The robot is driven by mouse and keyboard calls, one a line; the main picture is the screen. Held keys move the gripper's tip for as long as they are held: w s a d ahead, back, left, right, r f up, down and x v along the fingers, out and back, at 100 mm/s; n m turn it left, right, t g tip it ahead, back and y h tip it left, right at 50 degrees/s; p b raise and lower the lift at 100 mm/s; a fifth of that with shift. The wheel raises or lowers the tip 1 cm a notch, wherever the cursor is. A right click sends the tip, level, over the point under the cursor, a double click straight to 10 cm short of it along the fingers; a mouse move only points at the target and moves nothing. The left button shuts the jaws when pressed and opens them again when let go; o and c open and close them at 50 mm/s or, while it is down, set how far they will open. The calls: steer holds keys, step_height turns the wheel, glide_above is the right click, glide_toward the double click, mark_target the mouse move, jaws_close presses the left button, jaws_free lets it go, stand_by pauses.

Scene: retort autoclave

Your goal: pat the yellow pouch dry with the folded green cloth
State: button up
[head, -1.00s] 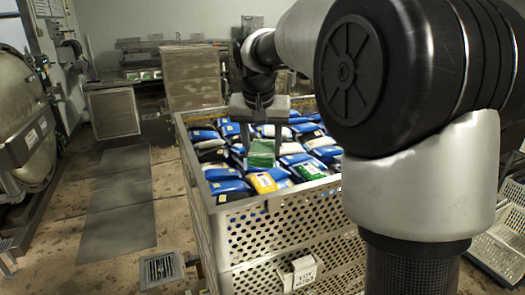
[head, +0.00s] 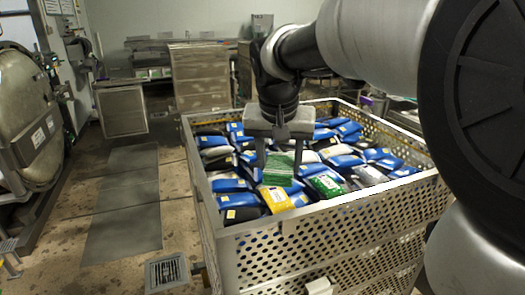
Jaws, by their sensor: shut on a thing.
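My gripper (head: 278,170) is shut on the folded green cloth (head: 277,168) and holds it over the near left part of the perforated metal crate (head: 325,213). The yellow pouch (head: 276,200) lies among the other pouches near the crate's front wall. The cloth hangs just behind and above the yellow pouch and covers its far edge in this view. I cannot tell whether the cloth touches it.
Several blue, white and black pouches fill the crate, and a green-and-white pouch (head: 326,185) lies right of the yellow one. The crate's rim stands around them. A round vessel (head: 27,120) is at the left, with free floor and a drain grate (head: 167,271) between.

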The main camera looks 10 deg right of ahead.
steer(key=shift+s+f+b, duration=0.3)
steer(key=shift+f+b, duration=0.2)
steer(key=shift+f, duration=0.25)
steer(key=shift+f+b, duration=1.45)
steer(key=shift+f, duration=0.75)
steer(key=shift+f+b, duration=0.55)
steer(key=shift+f, duration=0.05)
steer(key=shift+r+p, duration=2.55)
steer(key=shift+r, duration=1)
